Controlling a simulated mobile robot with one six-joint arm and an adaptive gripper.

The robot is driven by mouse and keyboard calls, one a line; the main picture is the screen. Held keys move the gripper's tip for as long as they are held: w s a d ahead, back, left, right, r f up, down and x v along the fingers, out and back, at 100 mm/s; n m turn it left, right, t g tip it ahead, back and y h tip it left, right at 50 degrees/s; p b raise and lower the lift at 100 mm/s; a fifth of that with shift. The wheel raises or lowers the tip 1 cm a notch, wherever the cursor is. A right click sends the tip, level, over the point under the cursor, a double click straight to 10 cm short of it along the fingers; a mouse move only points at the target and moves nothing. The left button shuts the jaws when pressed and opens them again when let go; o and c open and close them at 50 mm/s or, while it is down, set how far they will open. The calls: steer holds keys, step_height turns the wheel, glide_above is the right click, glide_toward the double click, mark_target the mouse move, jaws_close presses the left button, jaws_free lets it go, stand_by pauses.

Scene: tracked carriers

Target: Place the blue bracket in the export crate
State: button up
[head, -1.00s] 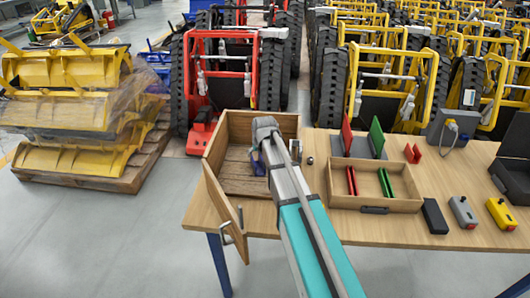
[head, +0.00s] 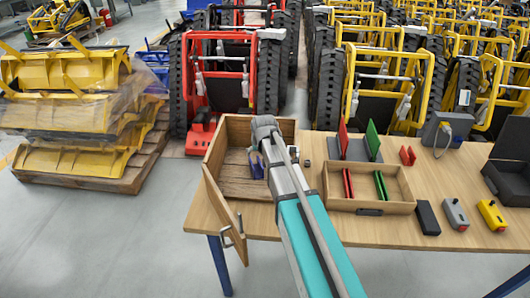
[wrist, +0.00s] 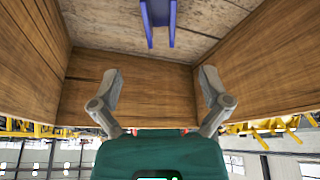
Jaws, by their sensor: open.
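The export crate (head: 213,150) is an open wooden box at the left end of the table, with its hinged front panel (head: 222,203) swung open. The blue bracket (head: 257,163) is inside it, partly hidden by my arm in the head view. In the wrist view the blue bracket (wrist: 158,22) shows at the top edge, against the crate's floorboards, cut off by the frame. My gripper (wrist: 160,80) is open, its fingers spread and empty, with a clear gap between them and the bracket. In the head view my arm hides the fingers.
Right of the crate, a divided wooden tray (head: 345,205) holds red and green pieces. Behind it stands a grey rack (head: 352,148) with red and green plates. A red bracket (head: 408,155), a black block (head: 427,217) and grey and yellow boxes (head: 492,214) lie further right.

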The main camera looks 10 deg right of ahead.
stand_by(0.3)
steer(key=s+d+f+m+g, duration=0.1)
steer(key=s+g, duration=0.3)
steer(key=s, duration=2)
steer(key=shift+s+d+f+g, duration=0.2)
steer(key=shift+s+d+g, duration=0.05)
steer(key=shift+d+g, duration=0.1)
